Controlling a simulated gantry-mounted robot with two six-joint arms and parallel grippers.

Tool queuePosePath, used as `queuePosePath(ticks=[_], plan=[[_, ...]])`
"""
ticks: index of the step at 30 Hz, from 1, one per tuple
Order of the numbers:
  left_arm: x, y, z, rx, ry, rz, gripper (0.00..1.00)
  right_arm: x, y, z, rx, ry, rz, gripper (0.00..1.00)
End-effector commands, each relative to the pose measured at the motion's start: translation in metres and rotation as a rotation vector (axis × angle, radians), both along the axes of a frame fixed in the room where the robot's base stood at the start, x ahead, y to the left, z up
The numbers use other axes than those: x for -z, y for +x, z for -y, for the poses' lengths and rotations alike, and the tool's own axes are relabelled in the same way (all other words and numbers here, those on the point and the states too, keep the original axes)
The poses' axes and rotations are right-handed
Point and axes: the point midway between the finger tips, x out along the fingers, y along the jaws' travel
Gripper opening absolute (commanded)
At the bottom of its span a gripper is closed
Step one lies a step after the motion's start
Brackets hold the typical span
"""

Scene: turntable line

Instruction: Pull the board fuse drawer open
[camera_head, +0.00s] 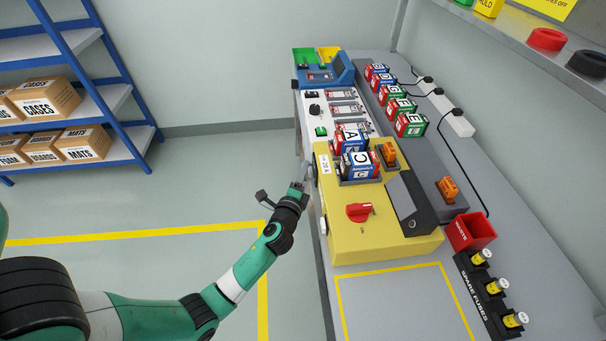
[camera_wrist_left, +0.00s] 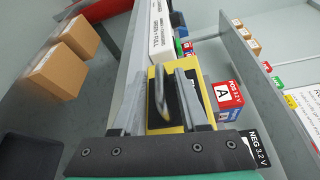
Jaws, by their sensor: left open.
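The yellow board (camera_head: 400,233) stands on the bench, with a small "25 A" label on its near-left side. My left gripper (camera_head: 305,172) is at that left side, next to the label. In the left wrist view my left gripper (camera_wrist_left: 160,78) is open, with one finger on each side of a grey loop handle (camera_wrist_left: 160,95) on the yellow front. The handle shows between the fingers; I cannot tell whether they touch it. The fuse drawer looks closed, though my gripper partly hides it. My right gripper is out of view.
A red knob (camera_head: 359,211), battery blocks (camera_head: 361,165) and an orange block (camera_head: 389,154) are on the board. A red waste bin (camera_head: 471,232) and a spare fuse rack (camera_head: 492,296) stand to the right. The floor left of the bench is clear.

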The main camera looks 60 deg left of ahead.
Motion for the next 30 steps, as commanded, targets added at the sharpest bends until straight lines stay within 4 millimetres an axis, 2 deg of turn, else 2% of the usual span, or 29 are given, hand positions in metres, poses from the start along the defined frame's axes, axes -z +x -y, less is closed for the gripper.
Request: queuePosePath(ticks=[3, 10, 30], plan=[[-0.0001, -0.0002, 0.0002, 0.0, 0.0, 0.0, 0.42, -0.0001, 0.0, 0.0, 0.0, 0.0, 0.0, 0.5], [0.0, -0.0003, 0.0005, 0.0, -0.001, 0.001, 0.0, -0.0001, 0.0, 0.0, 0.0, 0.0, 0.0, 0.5], [0.0008, -0.0006, 0.0006, -0.001, -0.003, 0.0, 0.0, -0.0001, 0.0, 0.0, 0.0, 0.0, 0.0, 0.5]])
